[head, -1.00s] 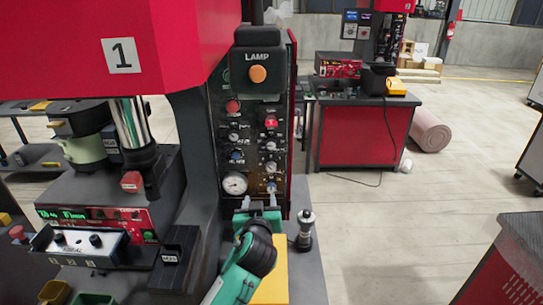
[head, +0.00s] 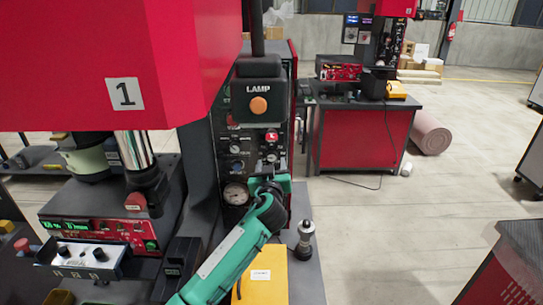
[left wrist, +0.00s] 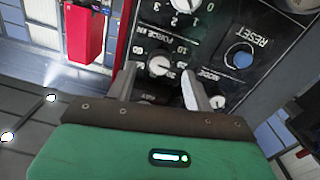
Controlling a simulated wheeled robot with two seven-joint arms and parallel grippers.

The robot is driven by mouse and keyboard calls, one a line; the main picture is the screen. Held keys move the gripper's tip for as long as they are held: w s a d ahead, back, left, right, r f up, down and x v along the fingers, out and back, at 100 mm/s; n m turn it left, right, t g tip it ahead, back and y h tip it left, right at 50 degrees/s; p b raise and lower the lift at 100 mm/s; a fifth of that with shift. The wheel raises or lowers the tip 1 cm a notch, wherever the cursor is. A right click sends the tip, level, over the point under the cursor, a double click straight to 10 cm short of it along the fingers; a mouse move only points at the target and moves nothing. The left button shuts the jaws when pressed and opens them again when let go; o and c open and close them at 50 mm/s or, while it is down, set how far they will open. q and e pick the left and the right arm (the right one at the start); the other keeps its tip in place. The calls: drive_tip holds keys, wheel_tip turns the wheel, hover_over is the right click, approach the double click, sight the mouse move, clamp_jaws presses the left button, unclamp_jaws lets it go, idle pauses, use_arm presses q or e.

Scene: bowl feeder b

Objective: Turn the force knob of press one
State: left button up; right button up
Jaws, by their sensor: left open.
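Press one (head: 190,70) is the red machine with a "1" label at the left of the head view. Its dark control panel (head: 238,150) faces me under an orange lamp box. In the left wrist view the force knob (left wrist: 159,65) is a small light-coloured knob beside the upside-down "FORCE kN" scale. My left gripper (left wrist: 158,70) is open, with the knob showing between its two fingertips; I cannot tell whether they reach around it. In the head view my left gripper (head: 268,187) covers the lower right of the panel and hides the knob. My right gripper is not in view.
A blue reset button (left wrist: 239,55) and a mode knob (left wrist: 217,102) sit close to the right finger. In the head view a pressure gauge (head: 235,194) is left of the gripper. A dark metal post (head: 304,240) stands at the right, with open floor beyond.

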sight(272, 158)
use_arm(q)
drive_tip(key=shift+w+p, duration=0.4)
drive_tip(key=shift+w, duration=1.3)
drive_tip(key=c, duration=1)
